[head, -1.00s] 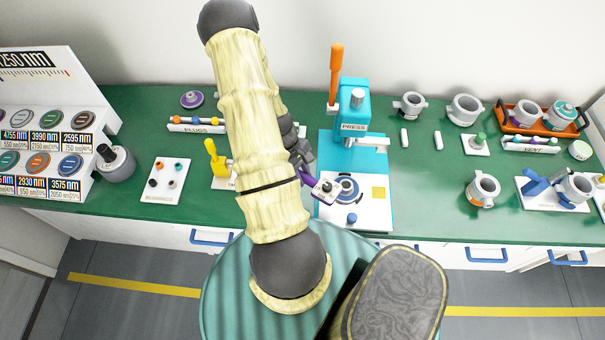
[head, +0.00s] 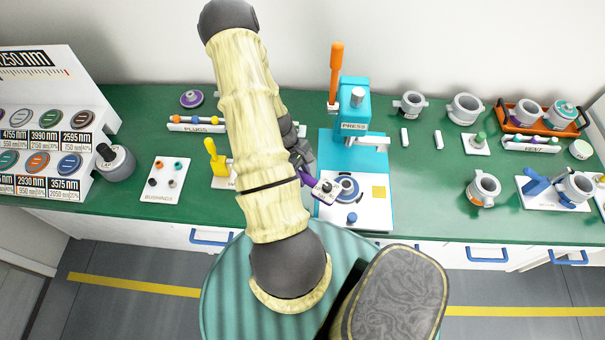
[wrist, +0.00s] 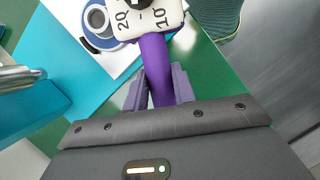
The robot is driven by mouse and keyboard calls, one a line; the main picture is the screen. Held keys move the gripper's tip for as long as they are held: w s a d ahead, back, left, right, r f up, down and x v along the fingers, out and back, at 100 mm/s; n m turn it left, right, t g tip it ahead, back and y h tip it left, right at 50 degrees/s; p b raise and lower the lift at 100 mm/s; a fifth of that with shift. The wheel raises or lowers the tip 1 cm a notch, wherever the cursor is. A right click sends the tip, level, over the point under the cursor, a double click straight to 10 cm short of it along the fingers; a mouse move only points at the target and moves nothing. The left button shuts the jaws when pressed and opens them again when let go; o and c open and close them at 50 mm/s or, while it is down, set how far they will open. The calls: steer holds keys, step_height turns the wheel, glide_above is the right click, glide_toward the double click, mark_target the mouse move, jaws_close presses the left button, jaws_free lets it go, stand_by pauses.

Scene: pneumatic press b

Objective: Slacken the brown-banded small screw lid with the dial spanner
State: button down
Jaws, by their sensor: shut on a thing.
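The dial spanner has a purple handle (wrist: 158,70) and a white dial head (wrist: 145,15) with the marks 20 and 10. My gripper (wrist: 159,90) is shut on the handle in the wrist view. In the head view my gripper (head: 303,163) is left of the press, and the spanner's head (head: 326,188) is over the press's white base plate. A grey round part (head: 349,187) stands on the blue-ringed seat beside the head. I cannot tell whether they touch. I cannot make out a brown-banded small screw lid for certain.
The blue press (head: 354,105) with its orange lever (head: 336,70) stands just behind the spanner. A yellow-handled stand (head: 216,165) and a bushings board (head: 166,181) are to the left. Grey pots (head: 465,109) and an orange tray (head: 504,125) are to the right.

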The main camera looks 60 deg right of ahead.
steer(key=shift+f+b, duration=0.55)
steer(key=shift+f, duration=0.3)
stand_by(0.4)
steer(key=c, duration=2)
jaws_free()
jaws_close()
steer(key=shift+d+n+h, duration=0.3)
steer(key=shift+d+n, duration=0.6)
steer(key=shift+d, duration=0.2)
steer(key=shift+w+d+n+h, duration=0.15)
steer(key=shift+d+n+h, duration=0.05)
steer(key=shift+d+n, duration=0.3)
steer(key=shift+w+d+n+h, duration=0.2)
steer(key=shift+d+n, duration=0.2)
steer(key=shift+d, duration=0.2)
steer(key=shift+s+a+m+y, duration=0.15)
steer(key=shift+a+m, duration=0.25)
steer(key=shift+a, duration=0.1)
steer(key=shift+s+a+m+y, duration=0.1)
steer(key=shift+a+m+y, duration=0.05)
steer(key=shift+a+m, duration=0.3)
